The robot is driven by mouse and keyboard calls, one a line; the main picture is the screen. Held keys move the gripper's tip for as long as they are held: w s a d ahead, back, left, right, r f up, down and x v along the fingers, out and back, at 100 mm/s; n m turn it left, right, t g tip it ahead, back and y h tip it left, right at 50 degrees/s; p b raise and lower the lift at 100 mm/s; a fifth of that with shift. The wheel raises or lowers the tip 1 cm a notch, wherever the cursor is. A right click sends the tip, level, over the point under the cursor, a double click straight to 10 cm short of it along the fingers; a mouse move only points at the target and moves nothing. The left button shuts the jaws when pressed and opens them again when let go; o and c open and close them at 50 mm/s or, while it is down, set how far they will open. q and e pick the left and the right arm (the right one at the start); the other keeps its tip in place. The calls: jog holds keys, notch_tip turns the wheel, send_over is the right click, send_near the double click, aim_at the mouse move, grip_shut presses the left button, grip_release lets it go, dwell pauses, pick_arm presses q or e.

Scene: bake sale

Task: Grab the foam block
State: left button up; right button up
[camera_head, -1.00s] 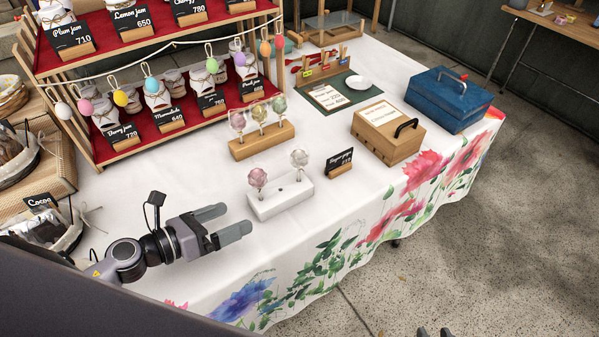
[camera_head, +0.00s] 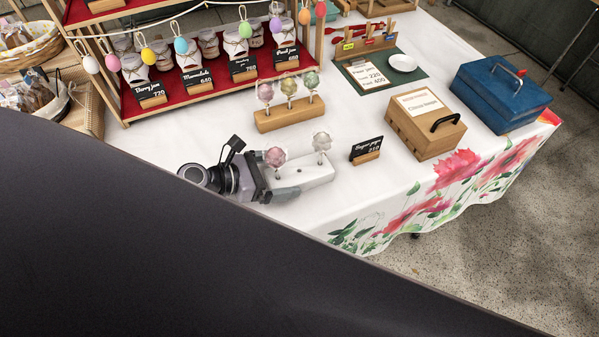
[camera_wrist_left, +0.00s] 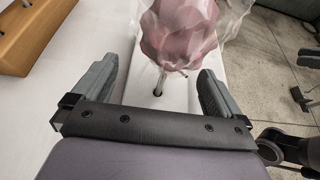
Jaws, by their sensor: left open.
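The foam block is a white block (camera_head: 318,177) on the white tablecloth in the head view. It holds a pink wrapped lollipop (camera_head: 275,157) and a clear one (camera_head: 321,142). My left gripper (camera_head: 281,178) is open at the block's left end. In the left wrist view the open fingers (camera_wrist_left: 158,88) stand either side of the white block (camera_wrist_left: 178,92), with no clear contact. The pink lollipop (camera_wrist_left: 178,30) rises between and beyond them. Dark parts at that view's right edge look like my right arm; its jaw state is unclear.
A wooden stand (camera_head: 290,115) with several lollipops is behind the block. A small black price sign (camera_head: 366,150) and a wooden box (camera_head: 425,128) stand to the right. The jam shelf (camera_head: 118,105) is behind left. Bare cloth lies in front of the sign.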

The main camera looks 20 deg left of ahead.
pick_arm(q)
jog(key=shift+x, duration=1)
jog(key=c, duration=1)
jog(key=shift+r, duration=0.1)
